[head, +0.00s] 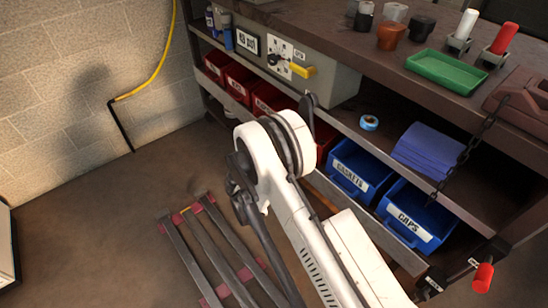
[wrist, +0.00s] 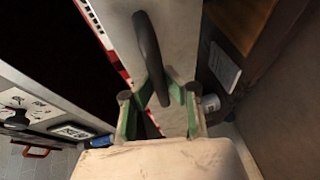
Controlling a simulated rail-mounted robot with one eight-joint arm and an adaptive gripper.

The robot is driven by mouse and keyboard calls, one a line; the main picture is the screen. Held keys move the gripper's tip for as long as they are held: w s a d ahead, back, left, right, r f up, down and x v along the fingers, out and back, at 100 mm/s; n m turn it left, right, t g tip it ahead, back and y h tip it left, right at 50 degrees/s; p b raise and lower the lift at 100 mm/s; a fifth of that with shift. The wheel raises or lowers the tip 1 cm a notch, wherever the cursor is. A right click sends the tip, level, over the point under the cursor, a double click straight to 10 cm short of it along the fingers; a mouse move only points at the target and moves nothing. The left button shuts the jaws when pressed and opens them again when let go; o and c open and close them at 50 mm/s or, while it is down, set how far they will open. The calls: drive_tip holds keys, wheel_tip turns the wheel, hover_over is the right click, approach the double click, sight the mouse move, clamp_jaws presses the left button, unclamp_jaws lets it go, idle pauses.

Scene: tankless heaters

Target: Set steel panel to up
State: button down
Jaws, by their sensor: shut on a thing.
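In the wrist view a long pale grey steel panel (wrist: 182,35) runs down the middle of the picture. A dark curved handle (wrist: 148,45) stands out from it. My gripper (wrist: 158,97) has green-lined fingers on either side of the handle's lower part and is shut on it. In the head view my white arm reaches to the lower shelf of the workbench. The fingers are hidden there behind the arm, and a dark loop (head: 309,103) shows just beyond it. The panel's tilt is not clear from these views.
A grey box (head: 328,80) with a yellow lever (head: 302,71) hangs under the bench top. Red bins (head: 240,80) stand left of my arm; blue bins (head: 414,216) stand right. Metal bars (head: 205,246) lie on the floor.

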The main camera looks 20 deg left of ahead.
drive_tip(key=shift+r, duration=0.85)
drive_tip(key=c, duration=2)
unclamp_jaws()
drive_tip(key=shift+s+r, duration=0.1)
drive_tip(key=shift+r, duration=0.05)
drive_tip(key=v, duration=1.2)
